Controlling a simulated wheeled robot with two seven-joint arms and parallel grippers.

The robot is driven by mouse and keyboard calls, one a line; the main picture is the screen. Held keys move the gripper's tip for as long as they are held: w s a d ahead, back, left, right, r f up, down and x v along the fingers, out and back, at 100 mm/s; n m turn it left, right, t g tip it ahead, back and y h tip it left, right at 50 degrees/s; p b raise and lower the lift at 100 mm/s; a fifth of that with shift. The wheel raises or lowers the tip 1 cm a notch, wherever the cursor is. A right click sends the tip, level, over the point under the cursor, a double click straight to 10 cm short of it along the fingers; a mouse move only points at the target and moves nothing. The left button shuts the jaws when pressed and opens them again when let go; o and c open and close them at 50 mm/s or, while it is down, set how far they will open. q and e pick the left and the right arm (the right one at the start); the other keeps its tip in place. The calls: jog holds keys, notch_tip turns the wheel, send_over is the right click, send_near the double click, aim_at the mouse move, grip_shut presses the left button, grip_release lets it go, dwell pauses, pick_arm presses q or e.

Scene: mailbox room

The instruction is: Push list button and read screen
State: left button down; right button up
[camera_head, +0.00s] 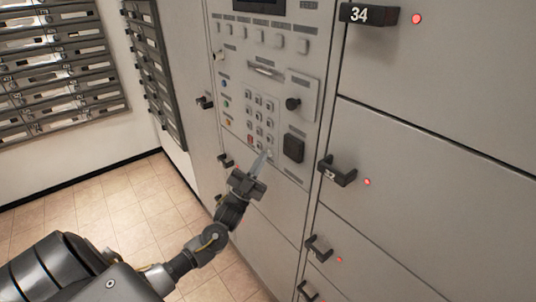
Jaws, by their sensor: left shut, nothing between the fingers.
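The control panel (313,107) is on the grey locker wall, with a keypad (259,112) of small grey keys and one red key at its lower left. A row of small square buttons (260,36) runs under the dark screen (262,4), which is cut off by the top edge; no text on it is readable. Which button is the list button I cannot tell. My left gripper (262,163) is shut and empty, its fingertips close to the lower edge of the keypad; I cannot tell whether they touch it. My right gripper is not in view.
Locker doors with dark handles, one marked 34 (368,15), and small red lights stand right of the panel. A dark knob (293,104) and black square (293,148) sit beside the keypad. Mailbox racks (60,75) hang at the left over clear tiled floor (110,205).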

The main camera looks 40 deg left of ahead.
pick_arm(q)
jog(key=shift+w, duration=0.15)
dwell(0.4)
jog(key=shift+s+a+p, duration=0.15)
jog(key=shift+s+p, duration=0.15)
jog(key=shift+s, duration=0.5)
jog(key=shift+s+a+p, duration=0.25)
jog(key=shift+s, duration=0.55)
jog(key=shift+s+a+p, duration=0.2)
jog(key=shift+s+a, duration=0.05)
jog(key=shift+s, duration=0.55)
jog(key=shift+s+a+p, duration=0.25)
jog(key=shift+s, duration=0.55)
